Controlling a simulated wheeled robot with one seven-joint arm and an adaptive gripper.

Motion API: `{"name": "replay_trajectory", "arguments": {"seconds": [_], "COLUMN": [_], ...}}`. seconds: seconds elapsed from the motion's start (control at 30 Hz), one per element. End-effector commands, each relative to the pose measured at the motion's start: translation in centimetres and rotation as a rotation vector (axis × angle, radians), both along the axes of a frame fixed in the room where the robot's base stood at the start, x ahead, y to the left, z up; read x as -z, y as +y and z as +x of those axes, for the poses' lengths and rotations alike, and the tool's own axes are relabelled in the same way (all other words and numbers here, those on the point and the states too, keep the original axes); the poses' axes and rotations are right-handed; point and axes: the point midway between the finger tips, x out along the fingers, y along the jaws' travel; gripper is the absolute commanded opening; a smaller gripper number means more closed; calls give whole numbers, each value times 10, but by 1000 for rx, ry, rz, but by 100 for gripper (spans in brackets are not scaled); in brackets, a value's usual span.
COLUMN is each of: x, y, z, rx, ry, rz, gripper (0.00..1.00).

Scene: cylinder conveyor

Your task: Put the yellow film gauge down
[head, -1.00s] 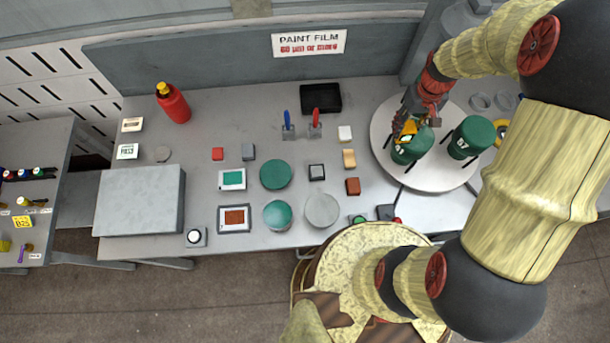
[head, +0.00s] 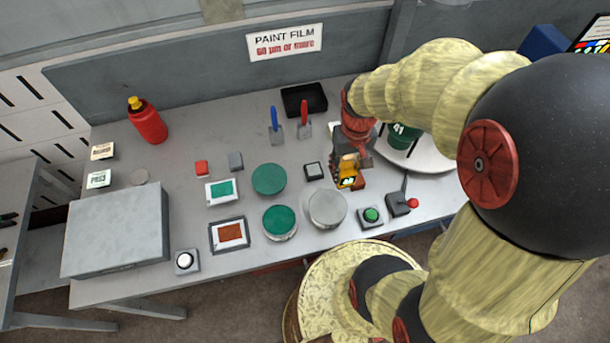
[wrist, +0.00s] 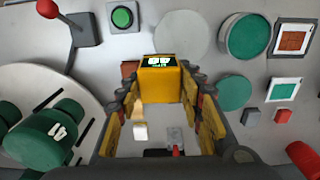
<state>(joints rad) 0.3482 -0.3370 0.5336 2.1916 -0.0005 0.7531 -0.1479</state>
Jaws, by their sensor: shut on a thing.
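The yellow film gauge (head: 347,179), a small block with a lit display, is held in my gripper (head: 349,168) over the right part of the grey table. In the wrist view the yellow film gauge (wrist: 159,80) sits between the two fingers of my gripper (wrist: 158,95), with its display showing at the top. The fingers are shut on it. It appears to be above the table; the head view does not show clearly whether its underside touches anything. A brown block (wrist: 130,70) is partly hidden behind the gauge.
A white turntable (head: 440,160) with green cylinders such as one marked 41 (head: 403,136) stands to the right. A grey disc (head: 327,208), a small black-topped block (head: 313,171), a green button box (head: 371,216) and a red-knobbed lever (head: 400,204) lie close around the gripper.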

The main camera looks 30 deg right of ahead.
Motion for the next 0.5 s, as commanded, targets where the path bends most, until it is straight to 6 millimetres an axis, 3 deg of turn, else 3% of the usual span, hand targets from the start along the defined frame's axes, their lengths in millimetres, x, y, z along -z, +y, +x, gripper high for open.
{"name": "replay_trajectory", "arguments": {"seconds": [0.17,0.43,0.5], "x": [14,41,55], "y": [3,10,11], "z": [27,87,98], "rx": [-2,-2,-2], "ry": [3,2,4], "rz": [1,0,1], "gripper": [17,17,17]}}
